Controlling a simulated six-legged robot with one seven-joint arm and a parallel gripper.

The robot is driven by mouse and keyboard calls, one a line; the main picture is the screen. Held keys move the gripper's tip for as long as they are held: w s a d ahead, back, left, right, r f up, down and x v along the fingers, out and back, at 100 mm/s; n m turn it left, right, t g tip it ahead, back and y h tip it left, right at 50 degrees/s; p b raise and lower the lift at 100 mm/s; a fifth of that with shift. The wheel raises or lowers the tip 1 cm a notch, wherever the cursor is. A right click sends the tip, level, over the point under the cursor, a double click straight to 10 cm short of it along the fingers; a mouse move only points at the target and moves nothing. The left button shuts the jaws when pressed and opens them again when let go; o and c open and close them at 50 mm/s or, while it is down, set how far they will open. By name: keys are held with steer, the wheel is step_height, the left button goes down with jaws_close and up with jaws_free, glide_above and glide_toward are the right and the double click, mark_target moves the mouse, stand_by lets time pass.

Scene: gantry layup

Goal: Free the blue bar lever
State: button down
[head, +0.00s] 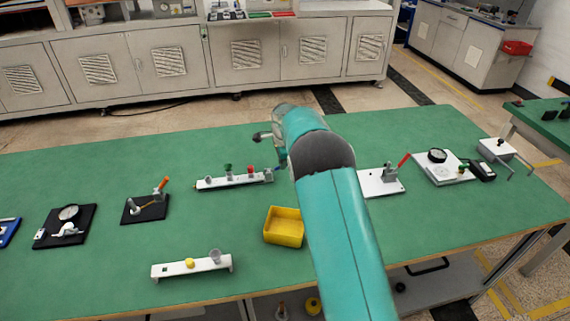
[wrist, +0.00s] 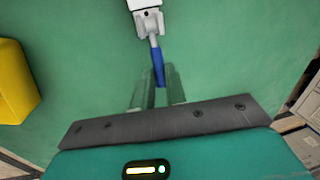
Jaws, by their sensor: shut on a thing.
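The blue bar lever (wrist: 157,66) shows in the wrist view as a blue handle on a short grey rod. The rod comes out of a white mount (wrist: 147,18) at the top of the picture. My gripper (wrist: 159,77) is shut on the free end of the blue handle, one finger on each side. In the head view my arm hides most of the gripper and the lever. There the white rail (head: 240,181) with green and red knobs ends beside my gripper, at the table's middle.
A yellow bin (head: 284,227) stands in front of the rail and also shows in the wrist view (wrist: 14,82). A white plate with a red-handled clamp (head: 389,178) lies to the right. An orange-handled device (head: 150,205) lies left. Green table (head: 100,160) is clear behind.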

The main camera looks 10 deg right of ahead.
mark_target(274, 170)
steer(key=a+h, duration=0.1)
steer(key=a+r+h, duration=0.1)
steer(key=h, duration=0.1)
steer(key=shift+r+h, duration=0.15)
steer(key=shift+h, duration=0.15)
steer(key=shift+a+r+n+h, duration=0.3)
steer(key=shift+a+h, duration=0.15)
steer(key=shift+h, duration=0.55)
steer(key=shift+a, duration=0.1)
steer(key=c, duration=1.4)
jaws_free()
steer(key=shift+c, duration=0.2)
steer(key=v, duration=1.3)
steer(key=shift+s+a+r, duration=0.15)
steer(key=shift+a+r, duration=0.05)
steer(key=shift+r, duration=0.05)
